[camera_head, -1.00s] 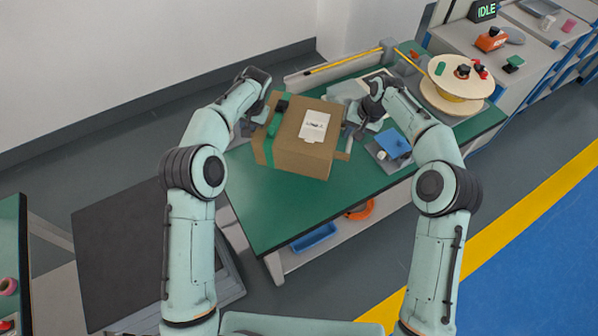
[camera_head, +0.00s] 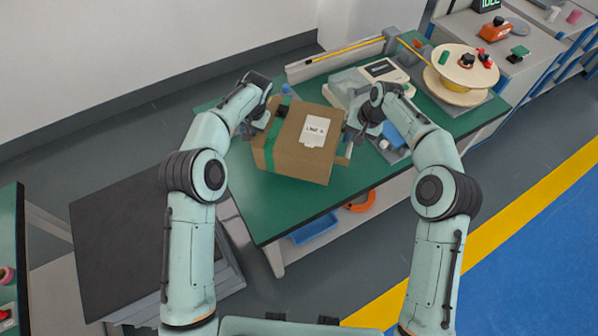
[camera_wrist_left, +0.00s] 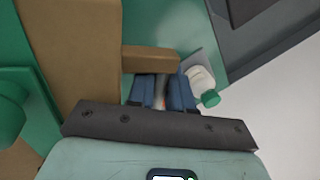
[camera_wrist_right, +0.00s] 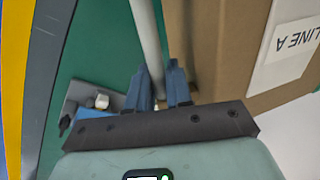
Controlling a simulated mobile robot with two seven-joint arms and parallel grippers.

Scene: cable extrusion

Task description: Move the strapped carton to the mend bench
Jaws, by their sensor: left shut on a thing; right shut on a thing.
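The strapped carton (camera_head: 305,150) is a brown box with a green strap (camera_head: 272,140) and a white label (camera_head: 318,131) reading "LINE A". It is between my two grippers over the green bench top; whether its base touches cannot be told. My left gripper (camera_head: 257,122) is shut at its left side, where a brown tab (camera_wrist_left: 150,59) sticks out by the fingers in the left wrist view. My right gripper (camera_head: 358,134) is shut at its right side, its fingers by the carton wall (camera_wrist_right: 210,50) in the right wrist view. The finger contacts are partly hidden.
The green bench (camera_head: 275,215) also bears a grey device (camera_head: 375,80), a cable reel (camera_head: 462,68) and a blue item (camera_head: 392,134). A white bottle with a green cap (camera_wrist_left: 203,84) stands near my left gripper. A dark-topped unit (camera_head: 120,235) is at left; open floor lies right.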

